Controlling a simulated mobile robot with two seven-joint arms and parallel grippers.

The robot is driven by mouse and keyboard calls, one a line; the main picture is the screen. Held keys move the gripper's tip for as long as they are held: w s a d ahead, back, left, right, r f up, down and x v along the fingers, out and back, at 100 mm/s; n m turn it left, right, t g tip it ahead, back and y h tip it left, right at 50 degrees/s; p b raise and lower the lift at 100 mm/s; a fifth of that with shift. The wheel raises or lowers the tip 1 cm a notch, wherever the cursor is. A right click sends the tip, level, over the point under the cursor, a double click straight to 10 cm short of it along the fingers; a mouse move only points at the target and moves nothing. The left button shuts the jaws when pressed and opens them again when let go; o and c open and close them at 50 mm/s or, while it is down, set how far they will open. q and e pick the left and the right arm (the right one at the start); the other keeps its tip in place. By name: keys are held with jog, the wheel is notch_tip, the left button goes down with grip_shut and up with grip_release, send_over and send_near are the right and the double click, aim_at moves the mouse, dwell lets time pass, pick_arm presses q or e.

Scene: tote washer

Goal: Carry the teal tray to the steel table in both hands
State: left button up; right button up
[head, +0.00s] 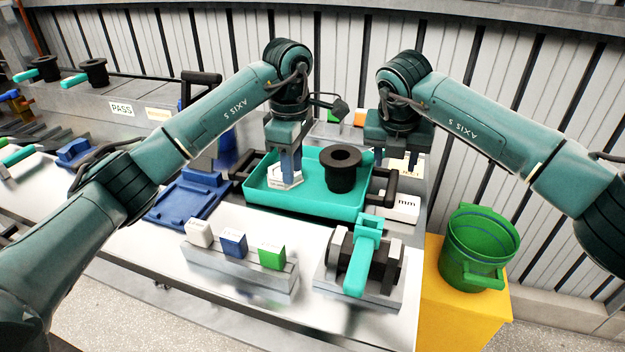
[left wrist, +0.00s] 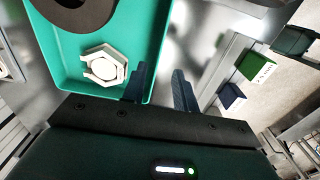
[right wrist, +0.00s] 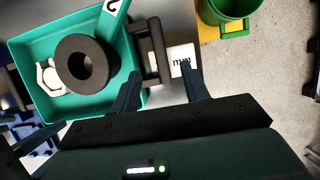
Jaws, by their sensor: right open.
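The teal tray (head: 310,203) rests on a shiny pale metal table (head: 340,320). It has a black bar handle at its left end (head: 240,166) and one at its right end (head: 391,186). A thick black ring (head: 341,178) and a white hexagonal part (left wrist: 104,66) lie in the tray. My left gripper (head: 291,178) is open and empty above the tray's left part; in its wrist view the fingers are apart by the rim. My right gripper (head: 397,170) is open near the right handle, its fingers on either side of it in the right wrist view (right wrist: 162,90); contact cannot be told.
A fixture with a teal lever (head: 366,255) and a rail with white, blue and green blocks (head: 234,244) stand in front of the tray. A blue fixture (head: 185,200) is at left. A green bucket (head: 478,248) stands on a yellow stand at right. A ribbed wall is behind.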

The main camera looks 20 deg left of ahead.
aim_at(294, 197)
pick_arm(q)
notch_tip(294, 197, down, 8)
jog(key=shift+f, duration=0.2)
pick_arm(e)
jog(key=x, duration=0.8)
jog(key=shift+f, duration=0.2)
pick_arm(q)
jog(key=shift+c, duration=0.2)
pick_arm(e)
jog(key=shift+c, duration=0.2)
pick_arm(q)
grip_shut()
pick_arm(e)
jog(key=c, duration=0.6)
grip_shut()
pick_arm(q)
jog(key=shift+r, duration=0.1)
pick_arm(e)
jog(key=shift+w+r, duration=0.1)
jog(key=shift+r, duration=0.05)
